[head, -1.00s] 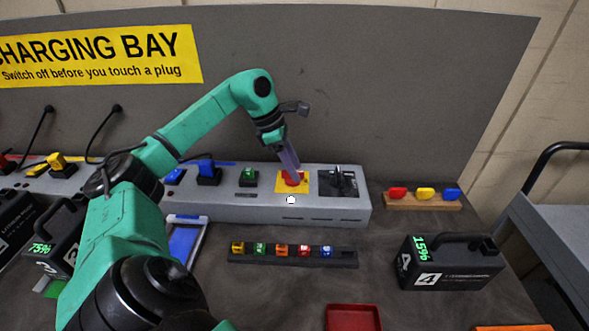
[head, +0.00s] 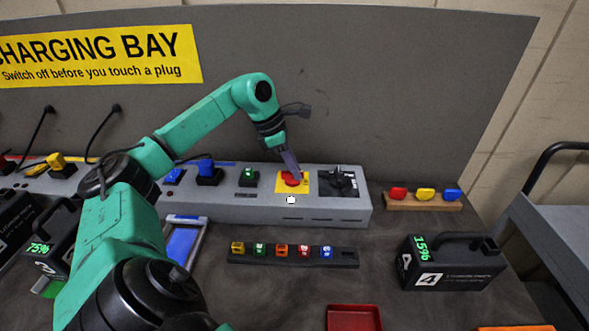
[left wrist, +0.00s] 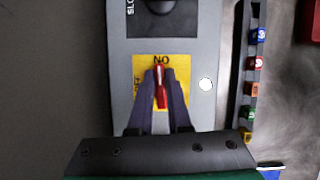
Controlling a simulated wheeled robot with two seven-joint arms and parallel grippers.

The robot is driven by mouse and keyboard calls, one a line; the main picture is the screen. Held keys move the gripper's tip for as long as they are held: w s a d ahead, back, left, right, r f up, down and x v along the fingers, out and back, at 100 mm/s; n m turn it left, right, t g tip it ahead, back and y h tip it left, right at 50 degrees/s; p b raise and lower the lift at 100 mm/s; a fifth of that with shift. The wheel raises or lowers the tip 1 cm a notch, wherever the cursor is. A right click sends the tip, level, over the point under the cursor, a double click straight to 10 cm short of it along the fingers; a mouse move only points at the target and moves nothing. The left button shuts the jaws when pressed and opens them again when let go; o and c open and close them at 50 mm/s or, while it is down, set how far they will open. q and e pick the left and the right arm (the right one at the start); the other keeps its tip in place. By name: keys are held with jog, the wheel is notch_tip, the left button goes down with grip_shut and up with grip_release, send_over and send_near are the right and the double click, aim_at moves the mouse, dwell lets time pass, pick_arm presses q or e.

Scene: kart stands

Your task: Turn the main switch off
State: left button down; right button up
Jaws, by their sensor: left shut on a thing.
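The main switch is a red handle (left wrist: 161,95) on a yellow plate (left wrist: 139,66) in the left wrist view. The handle lies nearly in line with the "ON" mark, which reads upside down there; an "OFF" mark, partly hidden, is on the plate's left side. In the head view the red handle (head: 291,182) sits on the yellow plate (head: 306,186) on the grey console. My left gripper (head: 294,174) reaches down onto it from above, and its fingers (left wrist: 161,88) are shut on both sides of the handle. My right gripper is in neither view.
A black rotary selector (head: 342,181) stands just right of the switch on the grey console (head: 260,210). Green (head: 249,175) and blue (head: 208,170) plugs are to its left. A rack of coloured blocks (head: 293,254) and a battery (head: 450,262) stand in front.

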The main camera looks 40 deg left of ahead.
pick_arm(q)
jog(key=n+y+b, duration=0.1)
jog(key=n, duration=0.2)
jog(key=shift+t, duration=0.4)
jog(key=n, duration=0.1)
jog(key=n+y, duration=0.1)
jog(key=shift+w+a+r+n, duration=0.1)
jog(key=shift+r+n, duration=0.1)
jog(key=shift+n, duration=0.2)
jog(key=n+y+p, duration=0.1)
jog(key=n, duration=0.1)
jog(key=shift+r+n+t, duration=0.1)
jog(key=shift+n+t, duration=0.2)
jog(key=shift+n, duration=0.1)
jog(key=n+y+p, duration=0.1)
jog(key=n+p, duration=0.1)
jog(key=n, duration=0.1)
jog(key=shift+a+n, duration=0.1)
jog(key=shift+n, duration=0.2)
jog(key=shift+n+y+p, duration=0.6)
jog(key=shift+n+p, duration=0.2)
jog(key=shift+n, duration=0.4)
jog(key=shift+a+n+g+y+p, duration=0.15)
jog(key=shift+n+g+y+p, duration=0.25)
jog(key=shift+n, duration=0.8)
jog(key=c, duration=0.9)
grip_release()
jog(key=shift+f, duration=0.2)
